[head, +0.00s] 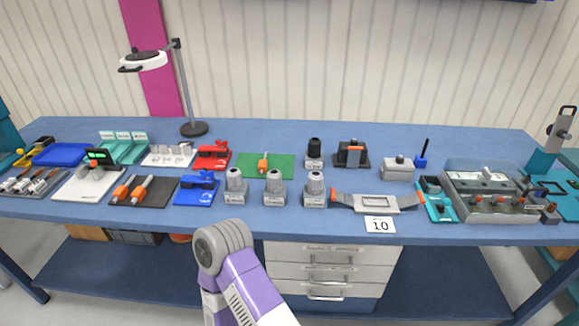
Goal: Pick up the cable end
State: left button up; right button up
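No cable reel or cable end can be clearly told among the small items on the blue workbench (330,224). A grey strap-like piece with orange tips (377,203) lies near the front edge, behind a white card marked 10 (380,224); I cannot tell whether it is a cable. A purple and grey link of my own arm rises at the bottom centre, in front of the bench. Neither of my grippers shows in this view.
Grey bottle-like holders (274,188) stand mid-bench, with a green mat (284,165) behind. A lamp (190,128) stands at the back left. A grey tray of parts (480,214) sits at right. The bench's back strip is mostly clear. Drawers (328,275) hang below.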

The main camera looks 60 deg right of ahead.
aim_at(262, 165)
jog(key=z, duration=2.1)
